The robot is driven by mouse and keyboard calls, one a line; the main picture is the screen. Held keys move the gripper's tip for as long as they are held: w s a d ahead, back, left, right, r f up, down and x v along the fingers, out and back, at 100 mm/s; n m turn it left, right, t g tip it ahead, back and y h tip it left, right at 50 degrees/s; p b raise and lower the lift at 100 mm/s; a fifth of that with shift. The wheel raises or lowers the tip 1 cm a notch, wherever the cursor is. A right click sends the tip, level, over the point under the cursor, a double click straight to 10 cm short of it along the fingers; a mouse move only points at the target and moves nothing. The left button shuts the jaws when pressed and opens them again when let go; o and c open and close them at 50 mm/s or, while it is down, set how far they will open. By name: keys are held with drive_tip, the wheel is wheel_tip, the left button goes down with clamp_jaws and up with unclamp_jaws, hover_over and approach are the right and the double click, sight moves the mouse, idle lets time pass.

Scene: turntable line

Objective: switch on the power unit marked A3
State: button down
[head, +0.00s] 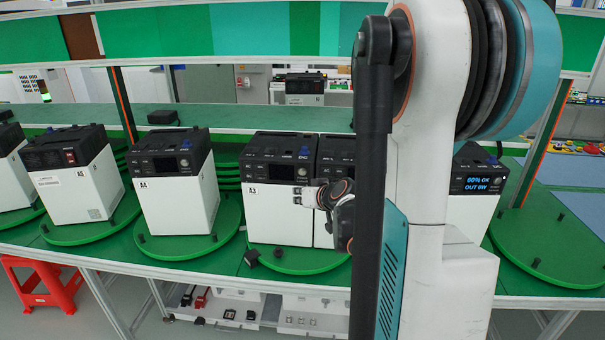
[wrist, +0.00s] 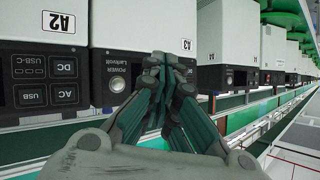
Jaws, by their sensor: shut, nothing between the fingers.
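The power unit marked A3 (head: 275,215) is a white box with a black panel, upright on a green turntable. Its A3 label shows at its front left in the head view. In the wrist view, where things appear upside down, unit A3 (wrist: 135,25) is in the middle, with a round grey button (wrist: 117,84) beside the word POWER. My gripper (wrist: 163,60) is shut and empty in front of A3's panel, to the right of that button in this view, and hides part of the panel. Contact cannot be told. In the head view my gripper (head: 322,195) is at A3's right edge.
Unit A2 (wrist: 58,95) stands close beside A3. Unit A4 (head: 180,205) and unit A5 (head: 75,190) stand on turntables to the left. A unit with a lit screen (head: 483,184) is at the right. A small black block (head: 251,258) lies by A3's base. My arm hides much of A2.

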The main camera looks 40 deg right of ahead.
drive_tip(key=w+d, duration=0.5)
drive_tip(key=d, duration=0.1)
idle(0.3)
drive_tip(key=shift+w+d, duration=0.2)
idle(1.2)
drive_tip(key=shift+w+d, duration=0.15)
drive_tip(key=shift+d, duration=0.05)
drive_tip(key=shift+w+d, duration=0.25)
idle(0.8)
drive_tip(key=shift+s+a, duration=0.1)
drive_tip(key=shift+s+a+b, duration=0.35)
drive_tip(key=shift+s+a, duration=0.1)
drive_tip(key=shift+a, duration=0.05)
idle(0.4)
drive_tip(key=s+a, duration=0.3)
drive_tip(key=shift+s+a, duration=0.1)
drive_tip(key=shift+a, duration=0.3)
